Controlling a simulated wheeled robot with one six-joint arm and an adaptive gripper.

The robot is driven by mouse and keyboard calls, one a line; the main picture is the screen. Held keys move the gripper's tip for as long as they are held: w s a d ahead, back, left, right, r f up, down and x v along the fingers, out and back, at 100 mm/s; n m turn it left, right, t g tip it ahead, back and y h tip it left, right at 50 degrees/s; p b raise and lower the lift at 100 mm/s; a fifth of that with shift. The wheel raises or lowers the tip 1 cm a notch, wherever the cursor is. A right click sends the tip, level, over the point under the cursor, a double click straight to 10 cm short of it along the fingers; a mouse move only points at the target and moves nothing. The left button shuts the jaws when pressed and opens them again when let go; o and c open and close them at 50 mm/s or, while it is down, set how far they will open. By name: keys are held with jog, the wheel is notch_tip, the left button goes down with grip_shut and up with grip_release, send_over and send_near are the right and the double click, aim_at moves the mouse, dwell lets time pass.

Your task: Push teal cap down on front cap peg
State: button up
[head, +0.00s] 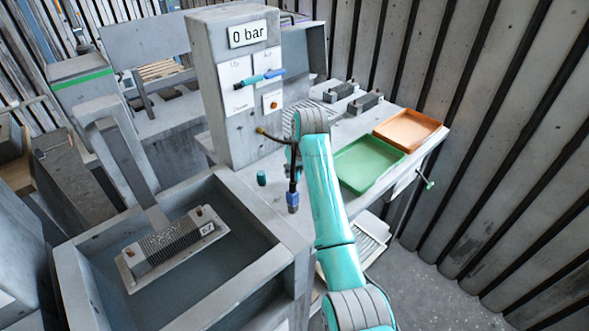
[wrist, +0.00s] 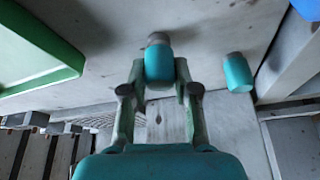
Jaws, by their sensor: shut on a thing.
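In the wrist view a teal cap (wrist: 158,66) sits between the fingertips of my gripper (wrist: 160,78), which is shut on it. A grey piece (wrist: 157,39) shows at the cap's far end; it may be the peg, and I cannot tell how far down the cap is on it. A second teal cap (wrist: 238,75), also with a grey end, stands apart to the right. In the head view one teal cap (head: 262,178) stands on the bench left of my arm. My gripper and the cap in it are not clearly visible there.
A green tray (head: 345,177) and an orange tray (head: 432,121) lie on the bench. A tank (head: 85,267) holding a finned part (head: 172,246) stands in front. The panel (head: 248,34) reads 0 bar.

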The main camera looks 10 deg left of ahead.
jog(key=shift+f, duration=0.25)
dwell(0.5)
jog(key=o, duration=1)
jog(key=shift+r, duration=0.1)
jog(key=v, duration=1.1)
jog(key=shift+s+d+r, duration=0.1)
jog(key=shift+r, duration=0.3)
jog(key=shift+f, duration=0.15)
